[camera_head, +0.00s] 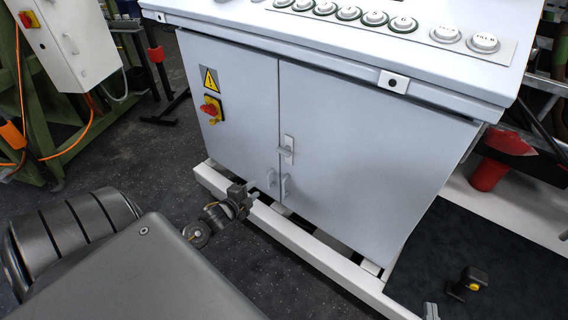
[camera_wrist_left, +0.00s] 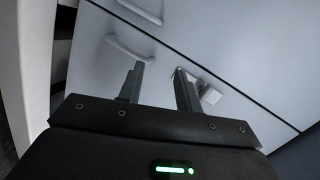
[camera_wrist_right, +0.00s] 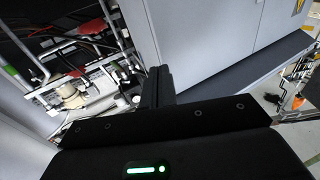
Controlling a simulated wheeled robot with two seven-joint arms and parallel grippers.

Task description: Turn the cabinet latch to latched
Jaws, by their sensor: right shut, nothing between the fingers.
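The cabinet latch (camera_head: 288,146) is a small light plate with a lever, at the seam on the right door (camera_head: 345,150) of the grey cabinet. It also shows in the left wrist view (camera_wrist_left: 211,95), just right of the fingers. My left gripper (camera_head: 257,195) is low in front of the doors, below the latch in the head view; in the left wrist view (camera_wrist_left: 158,76) its fingers are apart with nothing between them. I cannot tell how far the fingertips are from the door. My right gripper (camera_wrist_right: 158,72) is shut and empty, pointing past the cabinet's side.
Two door handles (camera_head: 270,179) (camera_head: 286,187) sit below the latch, beside the seam. A red-yellow switch (camera_head: 210,109) is on the left door. A white base rail (camera_head: 290,235) runs along the cabinet's foot. A black-yellow object (camera_head: 468,284) stands on the dark floor at right.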

